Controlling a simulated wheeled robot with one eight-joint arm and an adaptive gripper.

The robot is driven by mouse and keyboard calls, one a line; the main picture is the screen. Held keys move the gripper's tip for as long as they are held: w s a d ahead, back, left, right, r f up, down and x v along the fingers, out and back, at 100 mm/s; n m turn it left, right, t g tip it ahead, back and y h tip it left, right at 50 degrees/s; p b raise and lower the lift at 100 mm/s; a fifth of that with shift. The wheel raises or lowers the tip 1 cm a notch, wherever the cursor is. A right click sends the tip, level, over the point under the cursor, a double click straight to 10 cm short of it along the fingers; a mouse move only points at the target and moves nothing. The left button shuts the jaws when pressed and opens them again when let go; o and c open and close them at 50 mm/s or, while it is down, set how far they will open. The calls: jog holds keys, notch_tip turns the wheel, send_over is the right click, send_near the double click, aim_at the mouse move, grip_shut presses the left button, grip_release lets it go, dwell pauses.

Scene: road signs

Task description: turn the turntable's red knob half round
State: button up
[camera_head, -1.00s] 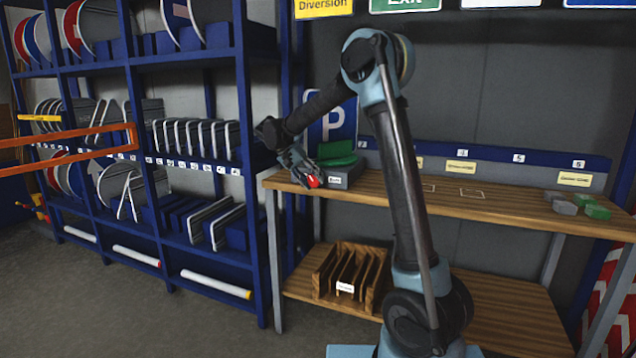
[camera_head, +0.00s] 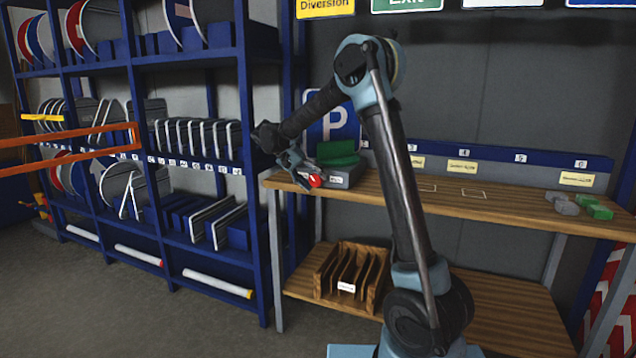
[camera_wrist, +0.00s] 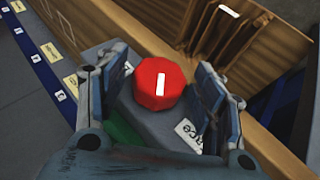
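The red knob (camera_wrist: 160,83), with a white bar mark, sits on the grey turntable box (camera_wrist: 167,128) in the wrist view. My gripper (camera_wrist: 163,85) is open, with one finger on each side of the knob. A gap shows between the knob and the right finger; the left finger is closer, and I cannot tell whether it touches. In the head view the knob (camera_head: 315,180) is on the front of the box (camera_head: 345,175), by my gripper (camera_head: 303,178). A green piece (camera_head: 338,150) sits on top of the box.
The box stands at the left end of a wooden bench (camera_head: 450,200). A slotted wooden rack (camera_head: 347,285) is on the shelf below. Blue shelving (camera_head: 245,180) with signs stands close on the left. Grey and green blocks (camera_head: 597,210) lie far right; the bench middle is clear.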

jog(key=v, duration=1.2)
jog(key=shift+o, duration=0.3)
jog(key=shift+w+f, duration=0.1)
jog(key=shift+f, duration=0.05)
